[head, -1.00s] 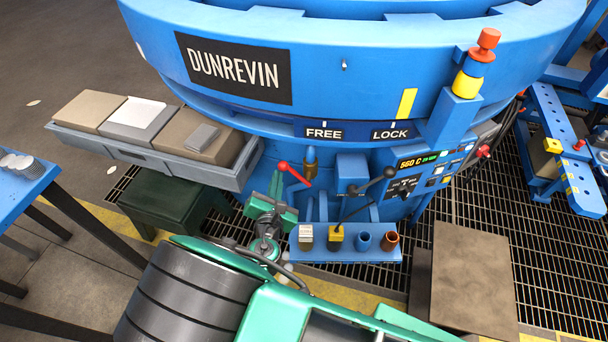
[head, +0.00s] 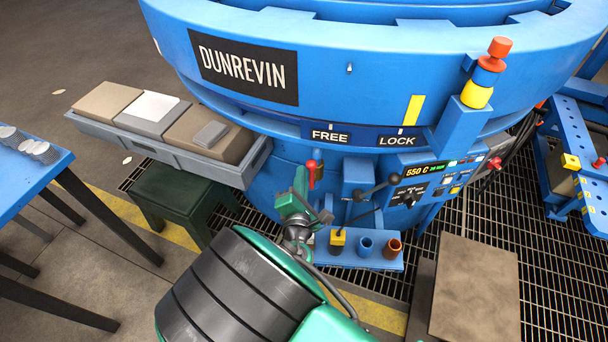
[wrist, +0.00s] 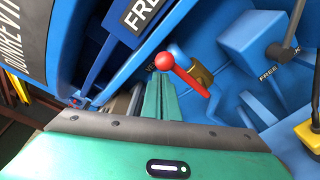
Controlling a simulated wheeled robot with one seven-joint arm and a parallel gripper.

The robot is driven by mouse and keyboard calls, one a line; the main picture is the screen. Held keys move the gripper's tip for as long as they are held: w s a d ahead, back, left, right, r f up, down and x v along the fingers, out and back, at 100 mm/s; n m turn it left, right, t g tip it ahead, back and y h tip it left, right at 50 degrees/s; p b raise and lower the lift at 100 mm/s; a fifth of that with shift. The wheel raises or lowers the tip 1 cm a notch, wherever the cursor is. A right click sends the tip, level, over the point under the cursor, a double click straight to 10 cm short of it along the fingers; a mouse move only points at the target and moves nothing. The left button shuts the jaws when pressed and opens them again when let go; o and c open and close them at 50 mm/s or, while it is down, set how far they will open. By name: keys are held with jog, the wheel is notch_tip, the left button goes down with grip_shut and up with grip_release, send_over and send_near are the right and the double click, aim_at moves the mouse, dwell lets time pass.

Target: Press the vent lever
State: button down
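A red lever with a ball knob, likely the vent lever (head: 312,175), stands on the blue furnace front, left of the black-knobbed levers. In the wrist view the red lever (wrist: 188,77) slants down right from its knob beside a brass-coloured fitting. My gripper (head: 301,181) is just left of and below the knob in the head view. In the wrist view my green fingers (wrist: 161,98) lie side by side and look shut, with the knob at their tips. I cannot tell whether they touch it. Any vent label is mostly hidden.
A black-knobbed lever (head: 380,185) stands to the right. A grey tray of blocks (head: 185,150) juts out left, above a green stool (head: 185,200). The control panel (head: 425,185) reads 550 C.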

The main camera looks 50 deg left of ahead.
jog(key=shift+w+d+r, duration=0.1)
jog(key=shift+d, duration=0.15)
dwell(0.4)
jog(key=shift+w, duration=0.1)
